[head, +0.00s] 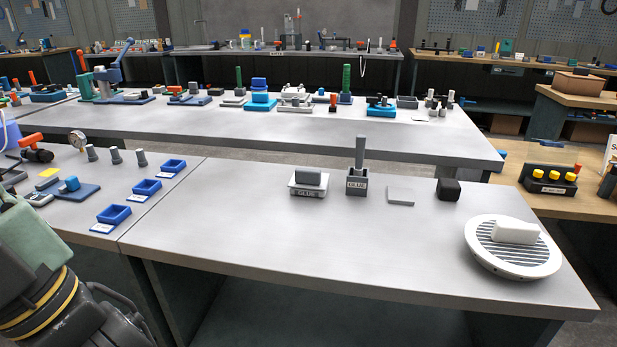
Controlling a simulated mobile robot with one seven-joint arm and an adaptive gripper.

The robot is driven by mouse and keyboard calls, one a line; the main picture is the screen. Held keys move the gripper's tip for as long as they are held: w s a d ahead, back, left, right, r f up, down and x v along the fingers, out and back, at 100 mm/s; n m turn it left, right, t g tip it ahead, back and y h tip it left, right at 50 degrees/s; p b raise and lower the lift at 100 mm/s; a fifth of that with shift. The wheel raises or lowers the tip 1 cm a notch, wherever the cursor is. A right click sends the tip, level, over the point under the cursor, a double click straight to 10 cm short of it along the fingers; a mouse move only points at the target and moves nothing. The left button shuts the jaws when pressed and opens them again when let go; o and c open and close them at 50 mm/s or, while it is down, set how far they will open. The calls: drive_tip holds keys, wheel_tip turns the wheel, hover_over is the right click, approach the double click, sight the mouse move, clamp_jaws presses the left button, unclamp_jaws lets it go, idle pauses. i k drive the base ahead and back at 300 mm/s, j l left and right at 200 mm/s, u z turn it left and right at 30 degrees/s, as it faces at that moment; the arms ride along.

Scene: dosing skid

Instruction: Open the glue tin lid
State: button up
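Two things marked GLUE stand on the front grey table. One is a low, light-coloured tin (308,190) with a dark grey block-shaped piece (308,177) on top of it. The other is a small dark square pot (356,187) with a tall grey upright handle (360,151) rising from it, just right of the tin. The piece on the tin covers its top, and I cannot see inside. My gripper is not in view; only parts of my own arm show at the lower left, well apart from the tin.
Right of the pot are a flat grey plate (400,196), a black block (448,190) and a round slatted white disc (513,265) bearing a white block (516,232). Blue trays (114,215) sit on the left table. The front table's middle (300,240) is clear.

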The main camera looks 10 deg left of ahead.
sight(308, 179)
drive_tip(key=l+u, duration=0.6)
drive_tip(key=u, duration=0.15)
drive_tip(key=l+u, duration=0.4)
drive_tip(key=i+j, duration=0.1)
drive_tip(key=i, duration=0.35)
